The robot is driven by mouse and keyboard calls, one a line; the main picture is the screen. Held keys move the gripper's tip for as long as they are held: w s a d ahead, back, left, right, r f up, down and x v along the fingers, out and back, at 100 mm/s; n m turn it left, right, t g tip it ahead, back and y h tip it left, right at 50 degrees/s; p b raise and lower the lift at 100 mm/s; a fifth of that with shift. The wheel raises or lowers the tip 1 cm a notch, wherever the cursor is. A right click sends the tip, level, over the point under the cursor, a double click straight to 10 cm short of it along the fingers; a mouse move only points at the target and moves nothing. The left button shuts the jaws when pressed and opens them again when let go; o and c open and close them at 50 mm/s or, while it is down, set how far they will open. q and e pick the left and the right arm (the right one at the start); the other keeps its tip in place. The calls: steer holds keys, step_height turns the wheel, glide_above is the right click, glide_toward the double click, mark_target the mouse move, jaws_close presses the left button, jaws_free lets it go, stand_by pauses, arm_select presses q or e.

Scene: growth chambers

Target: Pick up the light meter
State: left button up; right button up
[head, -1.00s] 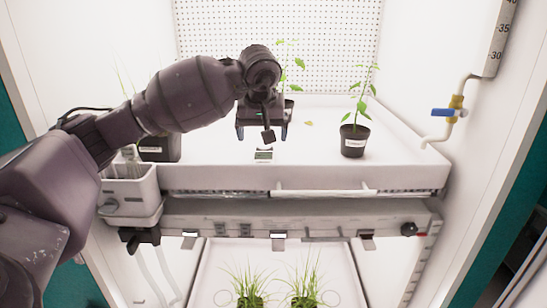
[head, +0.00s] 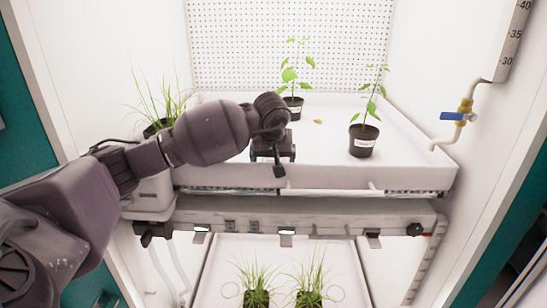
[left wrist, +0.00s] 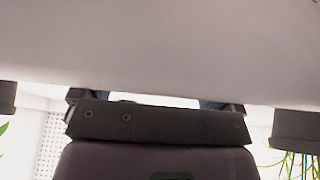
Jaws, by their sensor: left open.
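No light meter can be made out in the head view now; my left gripper and wrist cover the part of the white tray (head: 330,172) where a small device with a grey screen showed earlier. My left gripper (head: 273,158) points down, low over the tray near its front edge, with its jaws open. In the left wrist view my left gripper (left wrist: 155,101) shows its dark body and fingers apart against a broad white surface. A thin dark sliver shows between the fingers there; I cannot tell what it is. My right gripper is in neither view.
A dark labelled pot (head: 362,141) with a seedling stands right of my gripper, another seedling pot (head: 294,106) behind it. A grassy pot (head: 156,128) is at left, partly behind my arm. A pipe with a blue-handled valve (head: 458,116) is on the right wall.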

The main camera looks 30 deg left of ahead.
arm_select(q)
steer(key=shift+f, duration=0.15)
steer(key=c, duration=1.1)
